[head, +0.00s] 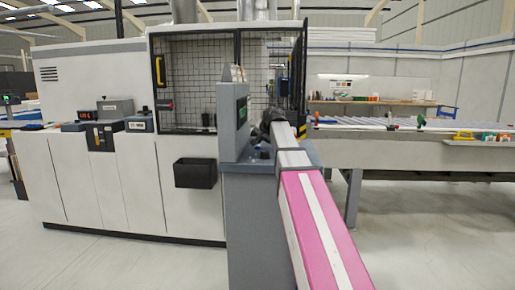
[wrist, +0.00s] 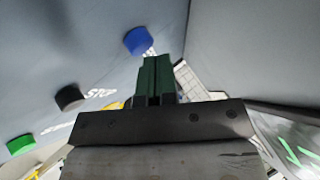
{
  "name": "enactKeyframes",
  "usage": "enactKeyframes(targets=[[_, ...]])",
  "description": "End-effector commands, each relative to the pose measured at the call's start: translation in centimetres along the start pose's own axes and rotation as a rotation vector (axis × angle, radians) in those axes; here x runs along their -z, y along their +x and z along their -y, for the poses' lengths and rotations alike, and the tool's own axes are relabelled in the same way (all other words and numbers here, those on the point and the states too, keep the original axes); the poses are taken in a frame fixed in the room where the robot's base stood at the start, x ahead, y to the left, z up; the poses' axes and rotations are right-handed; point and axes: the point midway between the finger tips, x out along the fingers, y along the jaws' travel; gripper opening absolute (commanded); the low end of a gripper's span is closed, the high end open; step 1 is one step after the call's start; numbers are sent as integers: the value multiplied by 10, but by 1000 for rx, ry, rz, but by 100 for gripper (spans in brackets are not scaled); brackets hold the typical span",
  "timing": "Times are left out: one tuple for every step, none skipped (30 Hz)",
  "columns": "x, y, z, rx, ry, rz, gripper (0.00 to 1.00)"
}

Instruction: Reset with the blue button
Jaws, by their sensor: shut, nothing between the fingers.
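The blue button (wrist: 137,40) is a round cap on the grey panel in the wrist view, near the top. My gripper (wrist: 151,60) has its dark green fingers together and empty. Their tips are just below and right of the blue button; I cannot tell whether they touch it. A black button (wrist: 69,98), beside lettering that reads STOP, and a green button (wrist: 20,144) sit lower left on the same panel. In the head view, the grey control console (head: 234,125) stands in the middle, with my arm reaching to its right side. The buttons and fingertips are hidden there.
A white machine (head: 100,185) with a mesh-windowed enclosure stands behind and left of the console. A black bin (head: 195,173) hangs on its front. A long roller table (head: 400,150) lies to the right. The floor (head: 430,240) at the right front is clear.

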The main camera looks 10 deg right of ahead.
Motion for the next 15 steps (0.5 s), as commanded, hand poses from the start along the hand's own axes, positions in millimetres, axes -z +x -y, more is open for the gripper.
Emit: enactKeyframes(targets=[[0,0,0,0,0,0,0],[-1,1,0,0,0,0,0],[-1,1,-1,0,0,0,0],[-1,1,-1,0,0,0,0],[-1,1,-1,0,0,0,0],[-1,2,-1,0,0,0,0],[-2,2,-1,0,0,0,0],[-2,2,-2,0,0,0,0],[-2,2,-2,0,0,0,0],[-2,2,-2,0,0,0,0],[-2,3,-2,0,0,0,0],[-2,3,-2,0,0,0,0],[-2,3,-2,0,0,0,0],[-3,4,-3,0,0,0,0],[-3,4,-3,0,0,0,0]])
